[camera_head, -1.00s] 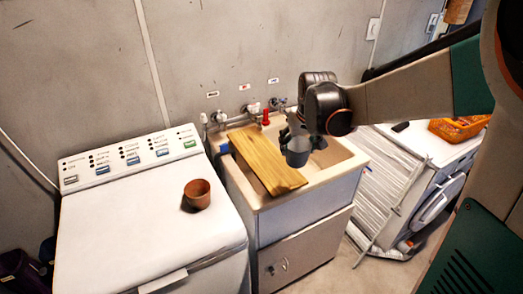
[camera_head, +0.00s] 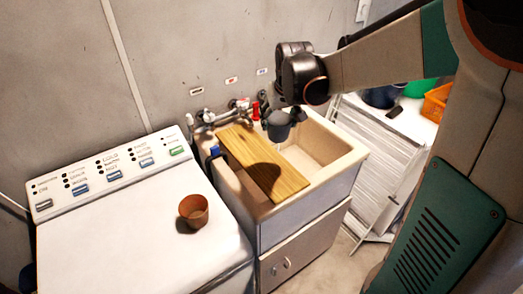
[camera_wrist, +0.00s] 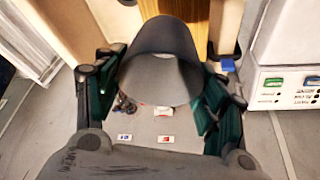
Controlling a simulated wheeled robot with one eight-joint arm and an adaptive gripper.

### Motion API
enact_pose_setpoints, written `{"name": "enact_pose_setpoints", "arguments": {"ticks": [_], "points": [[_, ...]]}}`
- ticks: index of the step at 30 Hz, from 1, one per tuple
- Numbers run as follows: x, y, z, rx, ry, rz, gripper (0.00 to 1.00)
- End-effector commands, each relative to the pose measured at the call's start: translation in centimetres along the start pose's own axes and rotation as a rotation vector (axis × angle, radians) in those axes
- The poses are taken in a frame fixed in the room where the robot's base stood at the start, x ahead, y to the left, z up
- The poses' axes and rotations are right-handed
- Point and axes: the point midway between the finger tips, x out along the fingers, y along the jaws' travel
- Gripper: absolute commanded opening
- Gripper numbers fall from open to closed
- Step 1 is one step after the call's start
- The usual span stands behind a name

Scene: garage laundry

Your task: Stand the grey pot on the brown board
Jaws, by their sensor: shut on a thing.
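The grey pot (camera_head: 278,127) is held by my gripper (camera_head: 290,115) in the air beside and above the brown board. In the wrist view the grey pot (camera_wrist: 160,65) sits between the two fingers of my gripper (camera_wrist: 160,85), which press on its sides. The brown board (camera_head: 277,182) lies across the left part of the sink, with a dark shadow on its middle. The board (camera_wrist: 226,28) also shows partly behind the pot in the wrist view.
The sink (camera_head: 347,160) has an open basin to the right of the board. Taps (camera_head: 240,104) and a red bottle-like item (camera_head: 256,110) stand at its back. A brown pot (camera_head: 193,210) stands on the white washer (camera_head: 130,240) at left. An orange basket (camera_head: 437,102) is at right.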

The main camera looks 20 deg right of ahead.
Motion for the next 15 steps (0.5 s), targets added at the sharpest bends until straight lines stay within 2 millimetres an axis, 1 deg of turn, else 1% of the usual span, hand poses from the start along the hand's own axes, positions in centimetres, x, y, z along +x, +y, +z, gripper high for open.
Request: {"name": "enact_pose_setpoints", "arguments": {"ticks": [1, 9, 12, 15], "points": [[1.5, 0.0, 0.6, 0.0, 0.0, 0.0, 0.45], [7.7, 0.0, 3.1, 0.0, 0.0, 0.0, 0.45], [9.7, 0.0, 4.0, 0.0, 0.0, 0.0, 0.45], [11.1, 0.0, 4.6, 0.0, 0.0, 0.0, 0.45]]}}
